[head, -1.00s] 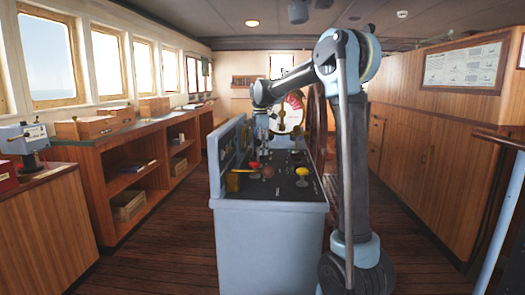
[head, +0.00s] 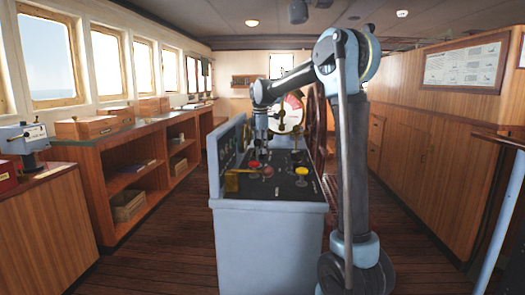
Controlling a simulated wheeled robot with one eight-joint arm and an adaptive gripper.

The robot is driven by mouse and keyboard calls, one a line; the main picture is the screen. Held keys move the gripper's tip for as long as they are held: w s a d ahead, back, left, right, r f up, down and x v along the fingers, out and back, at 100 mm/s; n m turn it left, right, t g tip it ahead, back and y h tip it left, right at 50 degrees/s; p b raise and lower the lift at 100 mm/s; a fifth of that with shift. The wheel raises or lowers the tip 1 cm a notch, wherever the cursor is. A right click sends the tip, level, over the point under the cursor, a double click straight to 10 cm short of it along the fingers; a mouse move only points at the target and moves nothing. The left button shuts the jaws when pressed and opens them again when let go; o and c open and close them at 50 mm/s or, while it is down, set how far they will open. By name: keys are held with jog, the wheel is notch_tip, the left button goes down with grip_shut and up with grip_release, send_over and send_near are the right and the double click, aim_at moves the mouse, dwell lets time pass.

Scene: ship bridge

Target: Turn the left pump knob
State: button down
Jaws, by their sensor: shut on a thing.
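The grey-blue control console (head: 268,240) stands in the middle, with a dark top panel carrying several knobs and levers. My gripper (head: 262,152) points down at the left rear part of this panel, just behind a red knob (head: 254,164). It is shut on a small control there, which looks to be the left pump knob. That knob is hidden by the fingers and too small to make out. A dark red ball knob (head: 268,171) and a yellow knob (head: 302,171) stand nearer the front. The panel labels are too small to read.
A round dial (head: 289,115) stands behind. Wooden shelving (head: 140,185) lines the left. The wooden floor on both sides is clear.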

jog(key=m, duration=0.5)
jog(key=shift+a, duration=0.2)
jog(key=shift+m, duration=2.5)
jog(key=c, duration=1.7)
grip_release()
jog(key=shift+o, duration=0.2)
jog(key=shift+d, duration=0.1)
notch_tip(320, 180, up, 12)
jog(key=shift+f, duration=0.1)
